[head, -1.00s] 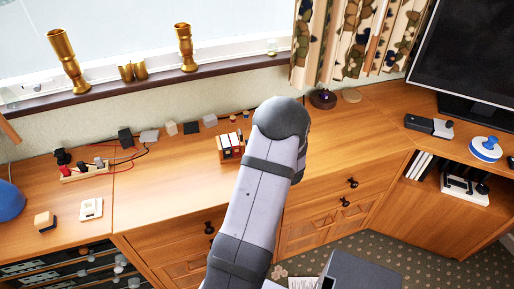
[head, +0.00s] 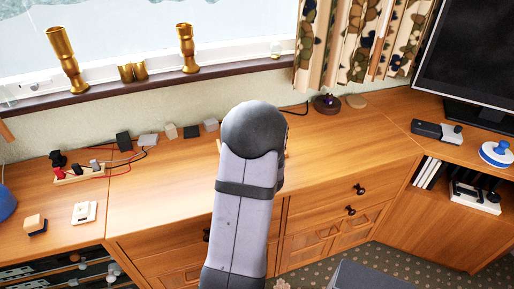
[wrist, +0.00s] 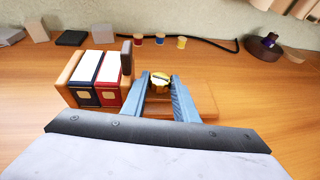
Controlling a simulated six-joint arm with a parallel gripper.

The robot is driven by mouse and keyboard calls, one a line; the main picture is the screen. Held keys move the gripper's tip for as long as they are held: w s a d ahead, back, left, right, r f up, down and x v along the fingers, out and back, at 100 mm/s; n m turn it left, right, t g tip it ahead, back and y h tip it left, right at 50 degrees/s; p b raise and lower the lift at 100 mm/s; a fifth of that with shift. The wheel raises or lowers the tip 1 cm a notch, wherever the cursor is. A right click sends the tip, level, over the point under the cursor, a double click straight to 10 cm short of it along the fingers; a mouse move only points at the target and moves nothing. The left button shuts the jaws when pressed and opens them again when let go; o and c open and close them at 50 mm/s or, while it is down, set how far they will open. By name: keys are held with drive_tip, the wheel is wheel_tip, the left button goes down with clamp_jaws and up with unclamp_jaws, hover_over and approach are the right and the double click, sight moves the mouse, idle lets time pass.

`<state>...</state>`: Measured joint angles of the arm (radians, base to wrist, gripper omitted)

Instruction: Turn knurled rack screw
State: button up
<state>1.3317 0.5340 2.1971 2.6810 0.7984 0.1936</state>
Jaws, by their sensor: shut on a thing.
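A small brass-coloured round piece with a dark band (wrist: 160,82), which looks like the knurled screw, shows in the wrist view between the tips of my gripper (wrist: 160,90). My two blue-grey fingers are shut on it, one on each side. To the left stands a small wooden rack (wrist: 70,78) holding a dark blue binder (wrist: 84,80) and a red binder (wrist: 108,80). Wood, apparently its base, extends right beneath the fingers. In the head view my arm hides the gripper, the screw and nearly all of the rack.
Behind the rack lie a black cable (wrist: 215,42) and several small coloured cylinders (wrist: 160,39). A dark purple-topped object (wrist: 265,45) stands at the back right. Several grey and dark blocks (head: 190,132) line the wall. A terminal strip with leads (head: 80,175) lies left.

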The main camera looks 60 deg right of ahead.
drive_tip(key=o, duration=0.8)
drive_tip(key=shift+r, duration=0.1)
drive_tip(key=shift+d+r+n+t+p, duration=0.15)
drive_tip(key=shift+n+t+p, duration=0.15)
drive_tip(key=shift+p, duration=0.6)
